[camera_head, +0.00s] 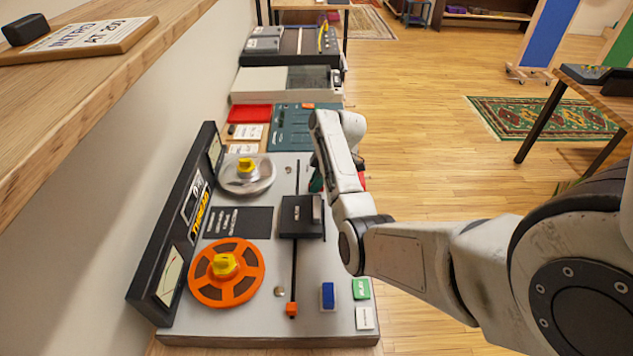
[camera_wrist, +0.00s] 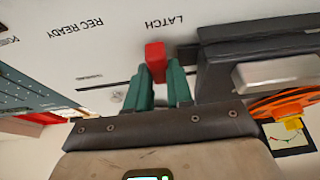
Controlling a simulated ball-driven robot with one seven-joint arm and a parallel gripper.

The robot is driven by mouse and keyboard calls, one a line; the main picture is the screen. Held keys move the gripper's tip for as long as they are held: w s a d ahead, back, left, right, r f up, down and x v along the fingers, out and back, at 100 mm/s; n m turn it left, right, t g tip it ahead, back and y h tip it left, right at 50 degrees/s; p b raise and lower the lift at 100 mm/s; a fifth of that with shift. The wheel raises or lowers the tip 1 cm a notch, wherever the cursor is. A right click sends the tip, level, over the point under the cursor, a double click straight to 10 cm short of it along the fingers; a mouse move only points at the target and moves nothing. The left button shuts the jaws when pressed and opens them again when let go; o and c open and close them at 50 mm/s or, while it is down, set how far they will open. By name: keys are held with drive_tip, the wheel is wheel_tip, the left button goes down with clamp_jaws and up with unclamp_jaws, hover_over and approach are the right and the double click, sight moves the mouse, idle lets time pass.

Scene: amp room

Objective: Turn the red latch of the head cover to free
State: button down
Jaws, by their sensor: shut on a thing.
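The red latch (camera_wrist: 155,55) stands at the tips of my gripper's green fingers (camera_wrist: 161,76) in the wrist view, beside the printed word LATCH. My fingers are closed on it. The black head cover (camera_wrist: 250,62) is just to the right of the fingers there, with a light grey bar on it. In the head view the head cover (camera_head: 296,216) sits mid-deck on the grey tape machine (camera_head: 250,325). My arm hides the latch and most of my gripper there; only a bit of green finger shows.
An orange reel (camera_head: 205,287) and a clear reel (camera_head: 262,182) lie left of the head cover. A blue switch (camera_head: 328,296) and small green and white buttons are at the near right. A teal panel (camera_head: 290,125) stands beyond. The wooden floor to the right is mostly clear.

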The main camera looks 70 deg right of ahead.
drive_tip(key=c, duration=1)
unclamp_jaws()
drive_tip(key=v, duration=1)
drive_tip(key=shift+r+b, duration=0.4)
